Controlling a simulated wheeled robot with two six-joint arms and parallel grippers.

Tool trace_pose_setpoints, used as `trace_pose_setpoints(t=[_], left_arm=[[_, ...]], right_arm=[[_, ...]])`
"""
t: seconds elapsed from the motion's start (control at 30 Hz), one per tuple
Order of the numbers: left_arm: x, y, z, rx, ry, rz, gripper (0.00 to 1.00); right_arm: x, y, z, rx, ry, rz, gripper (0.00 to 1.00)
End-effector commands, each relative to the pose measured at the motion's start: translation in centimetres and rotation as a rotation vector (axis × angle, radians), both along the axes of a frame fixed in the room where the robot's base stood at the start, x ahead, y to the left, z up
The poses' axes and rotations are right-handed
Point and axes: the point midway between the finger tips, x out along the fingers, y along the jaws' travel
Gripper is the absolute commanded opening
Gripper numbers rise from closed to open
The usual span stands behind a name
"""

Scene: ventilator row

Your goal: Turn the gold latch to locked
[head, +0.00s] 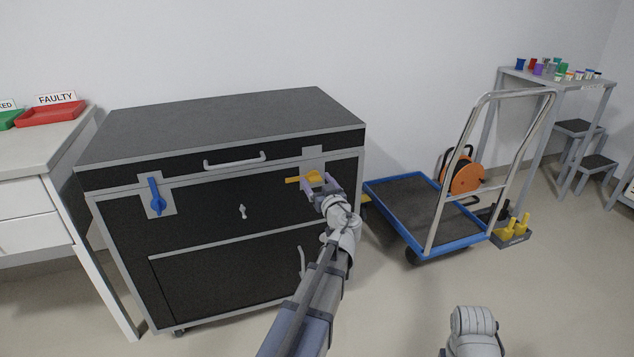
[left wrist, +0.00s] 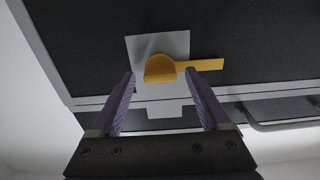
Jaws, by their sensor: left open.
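The gold latch (head: 293,180) is on a light plate at the upper right of the black case's front. Its lever lies about level and points left in the head view. In the left wrist view, the gold latch (left wrist: 160,68) shows a rounded hub with a flat lever reaching right. My left gripper (head: 318,184) is at the latch, with its purple fingers open. In the left wrist view, the fingertips (left wrist: 160,78) are to either side of the hub, with nothing gripped. I cannot tell whether they touch it. My right gripper is out of view.
A blue-edged trolley (head: 405,210) stands close on the right. A white bench with a red tray (head: 50,113) is at left. The floor in front is clear.

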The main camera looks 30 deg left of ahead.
Motion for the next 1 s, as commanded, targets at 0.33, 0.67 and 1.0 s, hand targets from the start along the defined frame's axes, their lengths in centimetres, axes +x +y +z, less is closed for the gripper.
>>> trace_pose_setpoints(t=[0.33,0.67,1.0], left_arm=[[0.00,0.04,0.00,0.000,0.000,0.000,0.68],[-0.01,0.03,0.00,0.000,0.000,0.001,0.30],[-0.01,0.02,-0.01,0.000,0.000,0.001,0.00]], right_arm=[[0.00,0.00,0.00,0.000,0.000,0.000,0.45],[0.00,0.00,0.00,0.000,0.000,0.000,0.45],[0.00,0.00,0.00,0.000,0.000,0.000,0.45]])
